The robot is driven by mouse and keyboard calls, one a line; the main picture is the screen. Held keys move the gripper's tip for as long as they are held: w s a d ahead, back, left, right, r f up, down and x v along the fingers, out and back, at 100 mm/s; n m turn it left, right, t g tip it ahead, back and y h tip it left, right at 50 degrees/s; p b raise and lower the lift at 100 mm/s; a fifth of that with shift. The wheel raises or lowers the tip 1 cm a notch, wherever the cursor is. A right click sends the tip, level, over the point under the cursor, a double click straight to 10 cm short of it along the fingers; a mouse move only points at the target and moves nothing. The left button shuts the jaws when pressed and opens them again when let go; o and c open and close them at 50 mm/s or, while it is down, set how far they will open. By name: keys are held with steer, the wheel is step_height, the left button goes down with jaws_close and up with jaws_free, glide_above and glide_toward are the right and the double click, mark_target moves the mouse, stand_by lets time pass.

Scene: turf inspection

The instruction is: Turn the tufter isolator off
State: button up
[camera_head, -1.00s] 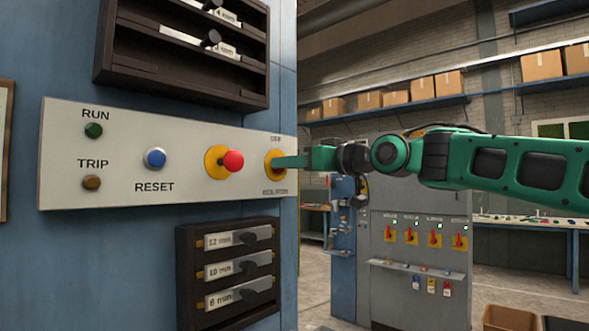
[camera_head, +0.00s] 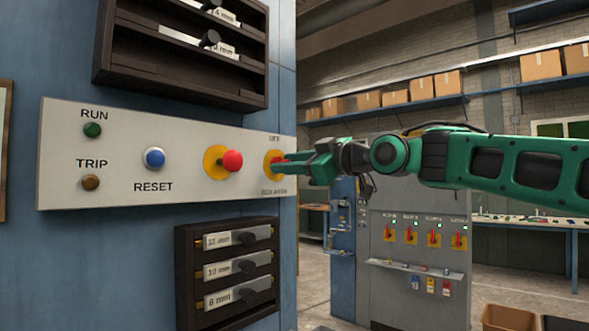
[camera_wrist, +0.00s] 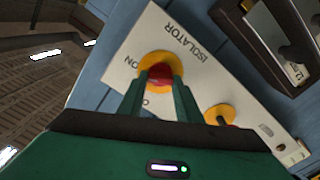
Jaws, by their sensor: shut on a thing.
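The isolator (camera_head: 269,164) is a yellow disc with a red handle at the right end of the pale control panel (camera_head: 60,150). It shows in the wrist view as a yellow disc (camera_wrist: 147,58) with the red handle (camera_wrist: 160,74) between my fingers. The word ISOLATOR is printed beside it. ON shows at one side, and another label is partly hidden by a finger. My gripper (camera_head: 287,166) reaches in from the right and is shut on the red handle; its fingers (camera_wrist: 160,88) sit on either side. The handle's exact angle is hard to tell.
A red emergency button (camera_head: 233,161) on yellow sits left of the isolator, then a blue RESET button (camera_head: 154,158). Dark racks (camera_head: 180,270) stick out above and below the panel. A grey cabinet (camera_head: 400,290) with several red-and-yellow switches stands behind my arm.

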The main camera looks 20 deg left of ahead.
steer(key=n, duration=1.2)
steer(key=shift+s+a+f, duration=0.15)
steer(key=shift+s+f, duration=0.05)
stand_by(0.4)
steer(key=o, duration=1)
steer(key=shift+o, duration=0.2)
